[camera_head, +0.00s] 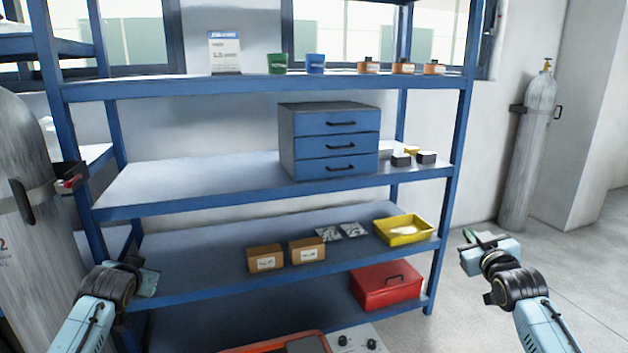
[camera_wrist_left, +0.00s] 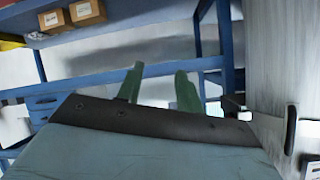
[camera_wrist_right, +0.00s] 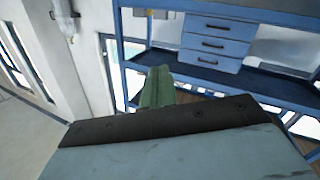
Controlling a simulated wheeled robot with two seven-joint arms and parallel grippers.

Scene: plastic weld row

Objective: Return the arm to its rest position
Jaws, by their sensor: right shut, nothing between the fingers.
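My right gripper (camera_head: 483,240) is in free space to the right of the blue shelf rack, at about the height of its lower shelf. Its green fingers are together and empty, as they also show in the right wrist view (camera_wrist_right: 157,88). My left gripper (camera_head: 142,274) is at the left front of the rack, in front of the lower shelf's left end. In the left wrist view its two fingers (camera_wrist_left: 160,88) stand apart with nothing between them. Neither gripper touches anything that I can see.
The rack's middle shelf (camera_head: 190,190) holds a blue drawer cabinet (camera_head: 338,146). The lower shelf holds cardboard boxes (camera_head: 265,258) and a yellow tray (camera_head: 404,229). A red case (camera_head: 385,285) sits below. Gas cylinders stand at left (camera_head: 30,250) and far right (camera_head: 530,150). Right floor is clear.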

